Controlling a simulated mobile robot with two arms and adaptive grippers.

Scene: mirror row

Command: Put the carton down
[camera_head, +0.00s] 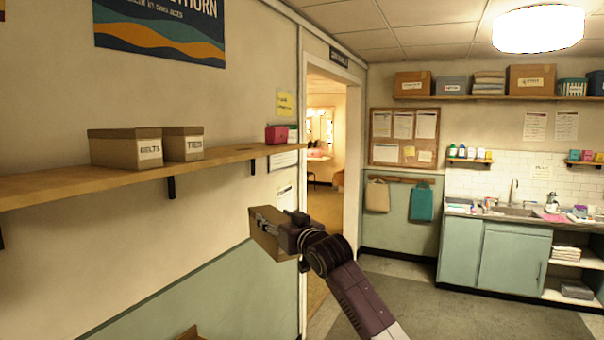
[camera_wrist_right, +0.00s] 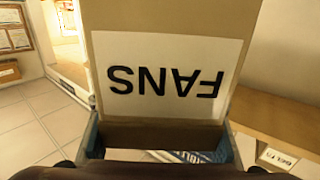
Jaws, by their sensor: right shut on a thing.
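The carton (camera_head: 266,226) is a brown box held in the air below and in front of the wooden wall shelf (camera_head: 60,190), near the doorway. My right gripper (camera_head: 290,234) is shut on it. In the right wrist view the carton (camera_wrist_right: 170,20) fills the upper middle, with a white label reading FANS upside down to the camera. The fingers of my right gripper (camera_wrist_right: 160,135) show at both sides of its lower part. The carton is apart from the shelf in the head view. My left gripper is not in view.
On the shelf stand boxes labelled BELTS (camera_head: 125,148) and TIES (camera_head: 183,144), and a small red box (camera_head: 277,134) at its far end. Bare shelf lies between TIES and the red box. An open doorway (camera_head: 325,150) and a sink counter (camera_head: 510,212) are beyond.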

